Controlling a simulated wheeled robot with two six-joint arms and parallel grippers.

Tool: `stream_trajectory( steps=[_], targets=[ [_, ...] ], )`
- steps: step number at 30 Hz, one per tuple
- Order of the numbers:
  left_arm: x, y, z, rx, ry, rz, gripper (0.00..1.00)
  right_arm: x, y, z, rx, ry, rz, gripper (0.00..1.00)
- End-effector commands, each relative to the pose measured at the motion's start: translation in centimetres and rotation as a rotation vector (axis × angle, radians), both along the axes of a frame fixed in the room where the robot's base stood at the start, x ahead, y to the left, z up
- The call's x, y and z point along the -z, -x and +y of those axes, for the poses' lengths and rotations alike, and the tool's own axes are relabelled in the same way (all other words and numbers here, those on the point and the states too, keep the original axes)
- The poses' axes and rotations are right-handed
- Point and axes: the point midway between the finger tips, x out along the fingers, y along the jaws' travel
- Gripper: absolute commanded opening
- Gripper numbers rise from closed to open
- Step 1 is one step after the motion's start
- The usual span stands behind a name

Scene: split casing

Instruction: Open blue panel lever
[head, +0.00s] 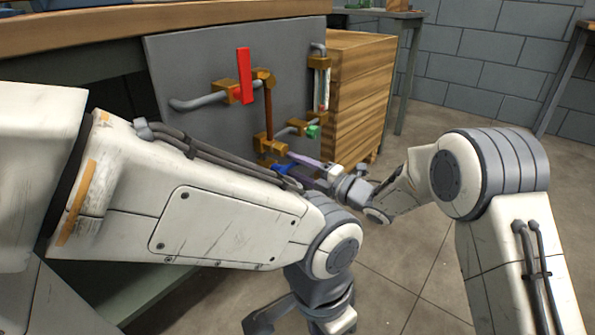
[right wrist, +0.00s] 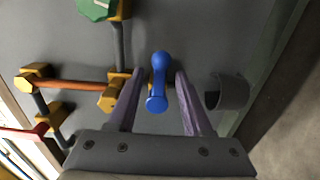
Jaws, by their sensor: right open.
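The blue lever (right wrist: 158,80) is on the grey panel (head: 190,65). In the right wrist view it lies lengthwise between my right gripper's two purple fingers, with a visible gap on each side. My right gripper (right wrist: 160,74) is open around it and holds nothing. In the head view the blue lever (head: 284,169) shows low on the panel, partly hidden by my right gripper (head: 296,165). My left gripper (head: 298,318) hangs at the bottom of the head view, away from the panel, its fingers cut off by the frame edge.
A green knob (head: 313,131) is near the lower pipes. A wooden crate (head: 360,85) stands right of the panel. A workbench top (head: 120,28) runs above. Open floor (head: 430,270) lies at right.

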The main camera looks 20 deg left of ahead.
Motion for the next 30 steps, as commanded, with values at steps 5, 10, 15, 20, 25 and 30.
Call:
stream_trajectory(
  steps=[5, 10, 15, 20, 25, 30],
  targets=[
    [-0.03, 0.0, 0.0, 0.0, 0.0, 0.0, 0.23, -0.04, -0.02, 0.02, 0.0, 0.0, 0.0, 0.5],
    [-0.02, 0.0, 0.0, 0.0, 0.0, 0.0, 0.23, -0.03, -0.02, -0.01, 0.001, 0.0, 0.0, 0.0],
    [-0.02, 0.0, 0.0, 0.0, 0.0, 0.0, 0.23, -0.02, -0.02, -0.04, 0.001, 0.0, 0.0, 0.0],
    [-0.02, 0.0, 0.0, 0.0, 0.0, 0.0, 0.23, -0.02, -0.02, -0.06, 0.001, 0.0, 0.0, 0.0],
    [-0.02, 0.0, 0.0, 0.0, 0.0, 0.0, 0.23, -0.01, -0.02, -0.08, 0.001, 0.0, 0.0, 0.0],
    [-0.02, 0.0, 0.0, 0.0, 0.0, 0.0, 0.23, -0.01, -0.03, -0.11, 0.001, 0.0, 0.0, 0.0]
  ],
)
